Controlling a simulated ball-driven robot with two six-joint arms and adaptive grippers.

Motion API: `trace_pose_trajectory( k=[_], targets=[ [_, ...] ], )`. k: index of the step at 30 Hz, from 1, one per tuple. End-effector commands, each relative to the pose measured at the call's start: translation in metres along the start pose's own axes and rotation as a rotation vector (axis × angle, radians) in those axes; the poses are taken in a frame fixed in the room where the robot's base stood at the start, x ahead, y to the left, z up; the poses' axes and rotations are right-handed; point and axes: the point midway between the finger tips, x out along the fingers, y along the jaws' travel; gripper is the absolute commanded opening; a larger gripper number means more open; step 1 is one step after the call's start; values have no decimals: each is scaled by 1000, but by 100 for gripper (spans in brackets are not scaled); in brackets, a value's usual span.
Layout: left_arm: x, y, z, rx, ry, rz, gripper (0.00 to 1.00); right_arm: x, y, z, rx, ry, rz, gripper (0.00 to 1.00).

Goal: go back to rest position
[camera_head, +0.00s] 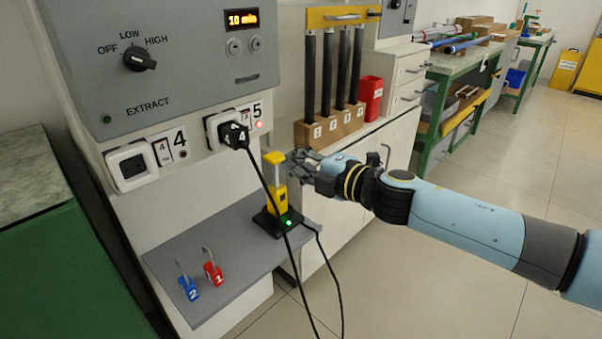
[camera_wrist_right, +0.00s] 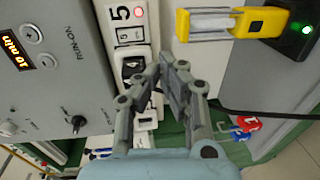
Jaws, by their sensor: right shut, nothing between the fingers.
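My right gripper (camera_head: 298,163) is shut and empty in the head view. It hangs in the air just right of the upright yellow tool (camera_head: 274,180) in its black base with a green light (camera_head: 278,222). I cannot tell whether it touches the tool. In the right wrist view the closed fingers (camera_wrist_right: 172,62) point at the socket panel (camera_wrist_right: 128,30), with the yellow tool (camera_wrist_right: 262,22) at the upper right. My left gripper is not in view.
A black plug (camera_head: 235,135) marked 4 sits in the socket by number 5, its cable hanging down. Padlocks, blue (camera_head: 188,287) and red (camera_head: 213,274), are on the grey shelf (camera_head: 165,262). Dark rods (camera_head: 326,75) stand behind my gripper, beside a red bin (camera_head: 369,98). Floor at right is clear.

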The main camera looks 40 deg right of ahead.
Motion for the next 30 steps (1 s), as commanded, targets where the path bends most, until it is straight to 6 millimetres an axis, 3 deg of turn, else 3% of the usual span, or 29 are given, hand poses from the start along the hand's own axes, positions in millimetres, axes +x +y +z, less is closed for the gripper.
trace_pose_trajectory(
  k=[3, 11, 25, 28, 30],
  targets=[
    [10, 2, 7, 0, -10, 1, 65, -8, -6, 0, 0, 1, -2, 0],
    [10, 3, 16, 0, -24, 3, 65, -12, -2, -1, 1, 2, 0, 0],
    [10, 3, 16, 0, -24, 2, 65, -13, -7, -5, 18, -2, -3, 0],
    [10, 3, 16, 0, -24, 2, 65, -17, -40, -3, 71, -33, -54, 0],
    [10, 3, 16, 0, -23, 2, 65, -25, -81, 2, 146, -76, -121, 0]
  ],
)
